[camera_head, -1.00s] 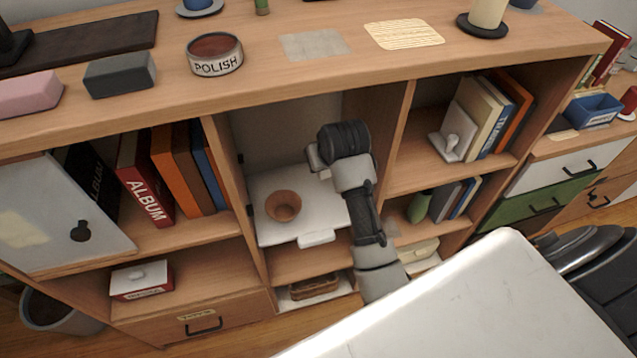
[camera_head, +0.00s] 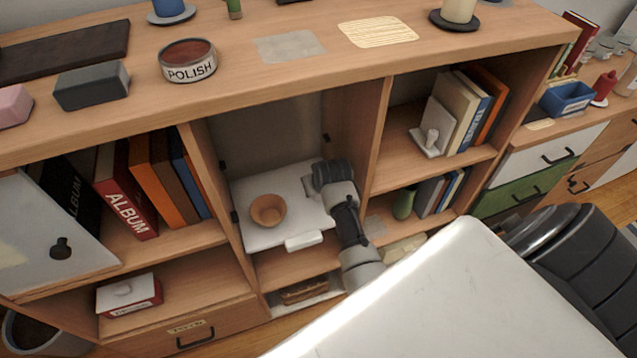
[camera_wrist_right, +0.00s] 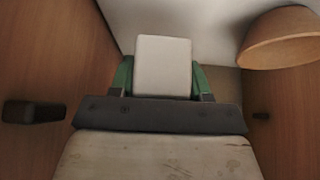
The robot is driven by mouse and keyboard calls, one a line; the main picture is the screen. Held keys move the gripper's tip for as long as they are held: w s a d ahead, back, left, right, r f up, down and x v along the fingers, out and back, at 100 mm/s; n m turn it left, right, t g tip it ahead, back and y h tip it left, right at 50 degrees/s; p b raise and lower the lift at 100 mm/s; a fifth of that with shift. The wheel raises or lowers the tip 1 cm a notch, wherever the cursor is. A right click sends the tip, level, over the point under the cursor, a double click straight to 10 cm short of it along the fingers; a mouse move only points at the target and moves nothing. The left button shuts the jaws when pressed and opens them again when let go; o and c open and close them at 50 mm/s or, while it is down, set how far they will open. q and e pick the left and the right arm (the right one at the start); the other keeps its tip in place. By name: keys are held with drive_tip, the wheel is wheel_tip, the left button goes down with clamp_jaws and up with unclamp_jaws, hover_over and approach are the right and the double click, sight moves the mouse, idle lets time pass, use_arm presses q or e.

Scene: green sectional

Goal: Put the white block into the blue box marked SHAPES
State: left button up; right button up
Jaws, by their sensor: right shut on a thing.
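The white block (camera_wrist_right: 163,62) is between the green-edged fingers of my right gripper (camera_wrist_right: 163,82) in the right wrist view, and the gripper is shut on it. In the head view my right arm reaches into the open middle compartment, and its fingers and the block are hidden or cannot be made out. A small blue box (camera_head: 568,99) stands on the lower cabinet at the far right. Its front label is too small to read. My left gripper is not in view.
A tan bowl (camera_head: 268,210) sits on the white panel (camera_head: 255,238) left of my right arm; it also shows in the wrist view (camera_wrist_right: 280,40). Wooden compartment walls stand close on both sides. A red bottle (camera_head: 604,87) stands beside the blue box. Books fill neighbouring shelves.

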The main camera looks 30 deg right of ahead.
sight(318, 204)
wheel_tip(318, 204, down, 5)
drive_tip(key=shift+r, duration=0.1)
drive_tip(key=shift+f, duration=0.2)
drive_tip(key=shift+f, duration=0.15)
drive_tip(key=o, duration=0.9)
drive_tip(key=shift+f+b, duration=0.15)
drive_tip(key=shift+b, duration=0.15)
drive_tip(key=v, duration=0.5)
drive_tip(key=p+v, duration=0.1)
drive_tip(key=v, duration=0.5)
drive_tip(key=shift+a, duration=0.2)
